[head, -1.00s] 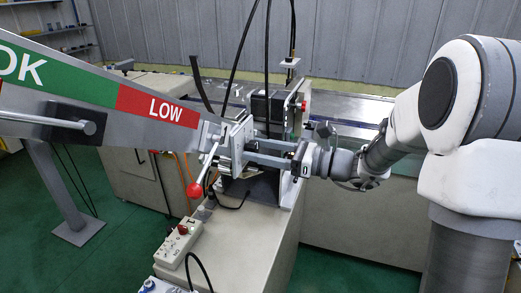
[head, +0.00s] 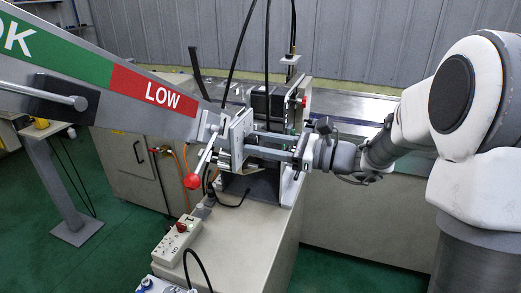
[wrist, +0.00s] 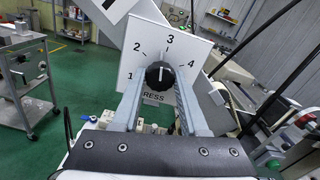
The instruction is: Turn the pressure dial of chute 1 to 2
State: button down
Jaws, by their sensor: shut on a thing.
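The pressure dial (wrist: 159,74) is a round black knob on a white plate (wrist: 181,81) marked 1, 2, 3 and 4, with "PRESS" below it. In the wrist view its white pointer line points up and slightly right, close to the 3. My gripper (wrist: 157,84) is shut on the dial, one finger on each side. In the head view my gripper (head: 246,147) reaches from the right to the plate at the lower end of the chute (head: 157,92), which bears green and red "LOW" bands.
A lever with a red ball (head: 192,181) hangs close in front of the plate. A white power strip (head: 177,243) lies on the machine cabinet below. Black cables hang behind the chute end. A metal trolley (wrist: 26,82) stands at the left in the wrist view.

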jog(key=n+b, duration=0.9)
jog(key=b, duration=0.1)
jog(key=shift+n+b, duration=0.3)
dwell(0.4)
jog(key=shift+c, duration=2.2)
grip_release()
jog(key=shift+d, duration=0.1)
jog(key=p+v, duration=0.2)
jog(key=v, duration=1.5)
jog(key=shift+d, duration=0.15)
